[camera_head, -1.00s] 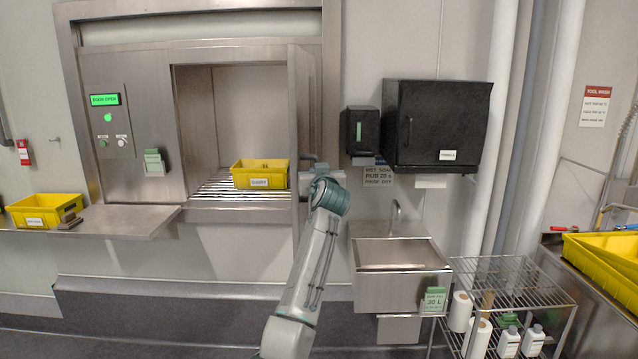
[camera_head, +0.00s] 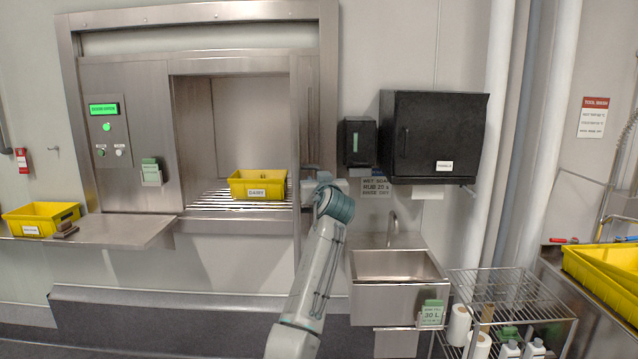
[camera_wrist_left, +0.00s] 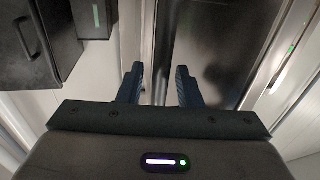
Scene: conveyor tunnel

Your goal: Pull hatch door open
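The hatch door (camera_head: 306,115) is a tall stainless panel at the right side of the hatch opening. It stands swung out and is seen at a steep angle. The opening is uncovered and a yellow bin (camera_head: 258,186) on rollers shows inside. My left gripper (camera_head: 318,178) is at the door's outer edge, with its fingertips hidden by the wrist in the head view. In the left wrist view the two dark fingers (camera_wrist_left: 160,68) are apart, with the door's metal face (camera_wrist_left: 215,45) beyond them. Nothing shows clamped between them. My right gripper is not in view.
A soap dispenser (camera_head: 358,143) and a black towel dispenser (camera_head: 434,135) hang right of the door. A sink (camera_head: 398,300) and wire rack (camera_head: 512,300) stand below. A steel shelf (camera_head: 120,232) sticks out at left. A green display (camera_head: 103,109) appears to read door open.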

